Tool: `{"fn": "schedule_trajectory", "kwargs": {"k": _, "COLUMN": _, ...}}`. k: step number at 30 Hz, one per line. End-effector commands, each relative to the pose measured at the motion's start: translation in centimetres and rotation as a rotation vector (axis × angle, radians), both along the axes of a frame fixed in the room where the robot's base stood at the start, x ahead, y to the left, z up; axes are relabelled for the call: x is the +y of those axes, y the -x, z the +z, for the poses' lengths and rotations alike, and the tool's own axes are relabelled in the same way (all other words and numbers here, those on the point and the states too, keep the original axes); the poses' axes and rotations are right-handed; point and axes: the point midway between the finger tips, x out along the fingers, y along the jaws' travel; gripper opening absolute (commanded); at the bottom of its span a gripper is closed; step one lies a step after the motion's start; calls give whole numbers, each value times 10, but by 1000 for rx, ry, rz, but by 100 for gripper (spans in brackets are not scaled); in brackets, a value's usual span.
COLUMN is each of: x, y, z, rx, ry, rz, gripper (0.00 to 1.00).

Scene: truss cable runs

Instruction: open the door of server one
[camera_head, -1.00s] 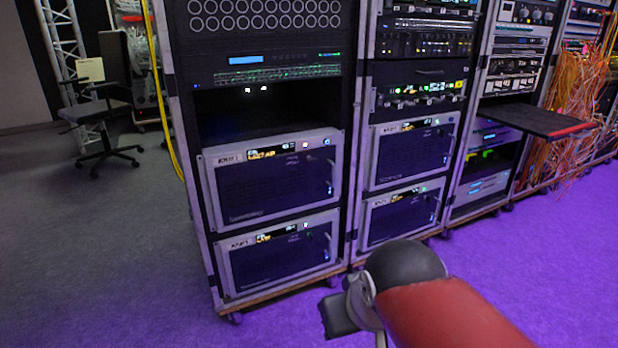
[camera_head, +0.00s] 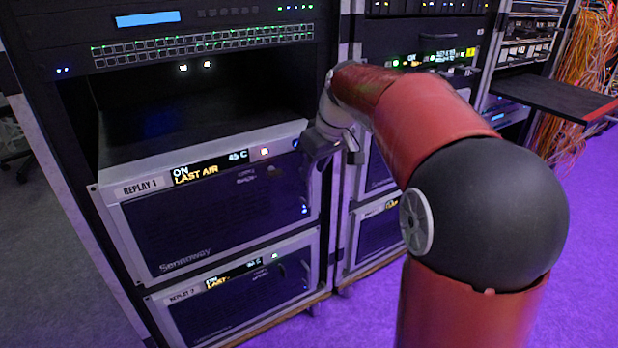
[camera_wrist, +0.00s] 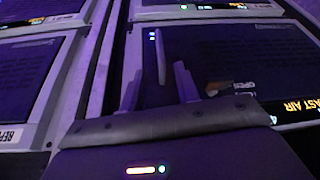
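Server one, labelled REPLAY 1 (camera_head: 215,215), is a dark-fronted unit in a pale frame in the near rack, with its door shut. In the wrist view its dark door (camera_wrist: 225,55) fills the middle and right. A slim upright handle (camera_wrist: 160,52) stands on the door near two small blue lights. My gripper (camera_head: 325,155) is at the door's upper right side and hides the handle in the head view. In the wrist view my gripper (camera_wrist: 159,70) is open, its two fingers pointing at the door, the handle showing between their tips. I cannot tell whether they touch it.
A second unit, REPLAY 2 (camera_head: 240,290), sits directly below. Above server one is an open dark bay (camera_head: 190,105). Another rack of units (camera_head: 380,235) stands close on the right. A black shelf with a red edge (camera_head: 560,98) juts out farther right. Purple floor (camera_head: 590,260) is clear.

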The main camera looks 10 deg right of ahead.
Motion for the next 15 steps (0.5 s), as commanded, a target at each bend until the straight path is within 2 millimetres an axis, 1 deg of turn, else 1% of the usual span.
{"fn": "schedule_trajectory", "kwargs": {"k": 1, "x": 2, "y": -2, "z": -7, "rx": 3, "ry": -1, "rz": 2, "gripper": 32}}
{"fn": "schedule_trajectory", "kwargs": {"k": 9, "x": 10, "y": -15, "z": -48, "rx": 4, "ry": 0, "rz": 0, "gripper": 32}}
{"fn": "schedule_trajectory", "kwargs": {"k": 12, "x": 12, "y": -19, "z": -58, "rx": 4, "ry": -1, "rz": -1, "gripper": 32}}
{"fn": "schedule_trajectory", "kwargs": {"k": 15, "x": 13, "y": -22, "z": -64, "rx": 3, "ry": 0, "rz": -1, "gripper": 32}}
